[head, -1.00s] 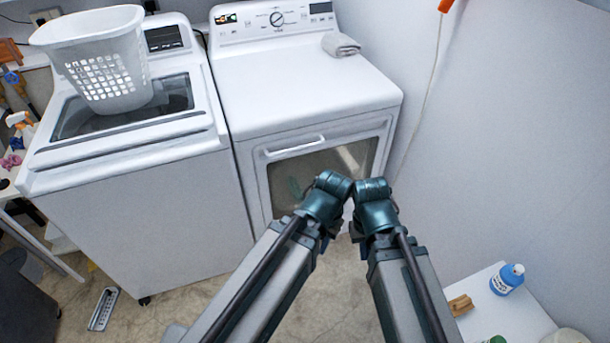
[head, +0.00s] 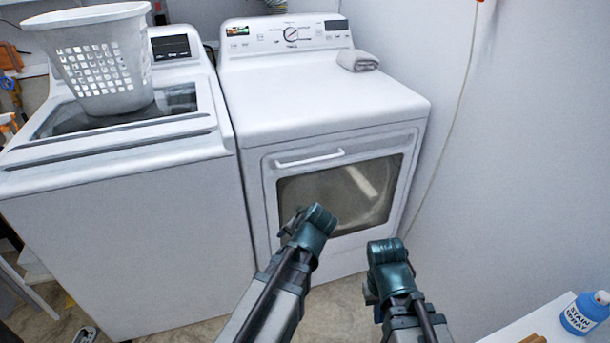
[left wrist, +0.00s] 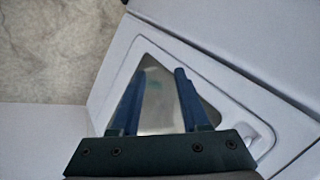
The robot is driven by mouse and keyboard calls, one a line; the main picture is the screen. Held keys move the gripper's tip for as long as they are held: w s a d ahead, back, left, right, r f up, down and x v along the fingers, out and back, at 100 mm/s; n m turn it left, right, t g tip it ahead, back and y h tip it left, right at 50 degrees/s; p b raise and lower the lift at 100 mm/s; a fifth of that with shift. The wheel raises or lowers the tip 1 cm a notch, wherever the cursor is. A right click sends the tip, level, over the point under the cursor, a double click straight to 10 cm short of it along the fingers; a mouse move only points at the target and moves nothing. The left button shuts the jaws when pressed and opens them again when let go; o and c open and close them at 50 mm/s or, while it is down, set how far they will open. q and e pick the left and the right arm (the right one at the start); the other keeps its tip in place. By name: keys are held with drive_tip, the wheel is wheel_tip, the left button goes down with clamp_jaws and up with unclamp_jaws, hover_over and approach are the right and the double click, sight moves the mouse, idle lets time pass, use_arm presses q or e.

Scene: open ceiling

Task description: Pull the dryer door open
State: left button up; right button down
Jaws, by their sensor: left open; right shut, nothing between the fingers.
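The white dryer (head: 325,95) stands at centre, and its front door (head: 268,205) looks shut. The door has a dark window (head: 340,195) and a white bar handle (head: 309,158) along its top edge. My left arm reaches up in front of the window's lower left, below the handle. In the left wrist view my left gripper (left wrist: 165,72) is open, with two blue fingers apart and nothing between them. The door window (left wrist: 160,100) shows behind the fingers, and the pale door front surrounds it. My right arm is in front of the dryer's lower right; its gripper fingers are hidden.
A white washer (head: 130,220) stands left of the dryer, with a laundry basket (head: 95,60) on top. A folded grey cloth (head: 358,61) lies on the dryer. A wall bounds the right side. A blue-labelled bottle (head: 584,314) stands on a white surface (head: 530,325) at lower right.

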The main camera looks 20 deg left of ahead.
use_arm(q)
drive_tip(key=w+d+r+m+t+y, duration=0.25)
drive_tip(key=w+r+m+t, duration=0.2)
drive_tip(key=w+r, duration=0.3)
drive_tip(key=m+t, duration=0.3)
drive_tip(key=t, duration=0.1)
approach(304, 163)
drive_tip(key=shift+y, duration=0.35)
drive_tip(key=b+x, duration=0.2)
drive_tip(key=x, duration=0.7)
drive_tip(key=shift+w+d+f+b, duration=0.1)
drive_tip(key=shift+w+f+b, duration=0.1)
drive_tip(key=shift+b, duration=0.15)
clamp_jaws()
